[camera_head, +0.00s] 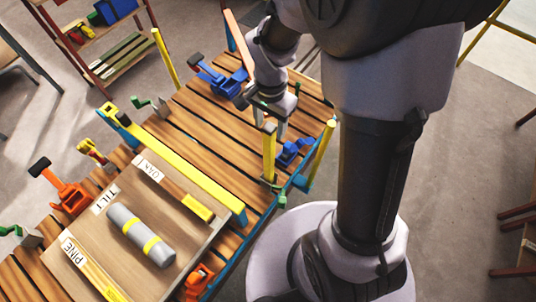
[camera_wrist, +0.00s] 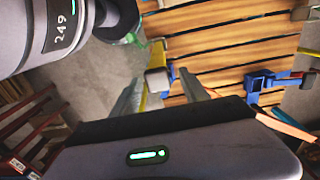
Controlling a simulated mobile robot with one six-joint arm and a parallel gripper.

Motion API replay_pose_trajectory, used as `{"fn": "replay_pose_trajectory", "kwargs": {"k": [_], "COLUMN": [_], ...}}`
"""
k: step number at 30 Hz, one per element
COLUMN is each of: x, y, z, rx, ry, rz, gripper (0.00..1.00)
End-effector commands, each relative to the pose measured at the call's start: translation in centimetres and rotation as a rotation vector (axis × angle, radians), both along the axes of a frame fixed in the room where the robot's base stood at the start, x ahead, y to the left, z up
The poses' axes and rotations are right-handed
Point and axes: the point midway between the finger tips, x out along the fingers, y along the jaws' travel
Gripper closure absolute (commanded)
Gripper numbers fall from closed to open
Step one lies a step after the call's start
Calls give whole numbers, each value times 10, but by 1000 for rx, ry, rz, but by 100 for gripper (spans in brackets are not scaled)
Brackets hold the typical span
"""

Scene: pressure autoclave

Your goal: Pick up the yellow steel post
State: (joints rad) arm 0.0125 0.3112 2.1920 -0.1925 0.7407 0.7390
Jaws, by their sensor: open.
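In the head view a yellow steel post (camera_head: 269,155) stands upright near the table's right edge. My gripper (camera_head: 270,122) is open above it, pointing down, with its fingers beside the post's top. In the wrist view the post's pale top and yellow side (camera_wrist: 156,80) show between the two fingers of my gripper (camera_wrist: 162,84), with space visible on the finger sides. I cannot tell whether either finger touches it. The post's foot is partly hidden in the wrist view.
Another yellow post (camera_head: 322,152) stands at the table's right corner, close to a blue clamp (camera_head: 290,151). A larger blue clamp (camera_head: 222,80) lies behind. A board (camera_head: 85,255) with a grey cylinder (camera_head: 141,235) fills the near left of the slatted table (camera_head: 190,137).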

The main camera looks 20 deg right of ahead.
Motion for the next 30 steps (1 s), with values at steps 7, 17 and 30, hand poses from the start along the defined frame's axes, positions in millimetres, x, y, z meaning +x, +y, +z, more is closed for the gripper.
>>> {"fn": "replay_pose_trajectory", "kwargs": {"k": [7, 17, 30], "x": [-6, -6, -6], "y": [2, 2, 2], "z": [-45, -46, -45], "rx": [0, 1, 0], "ry": [2, 1, 0], "rz": [1, 0, 0], "gripper": [47, 67, 100]}}
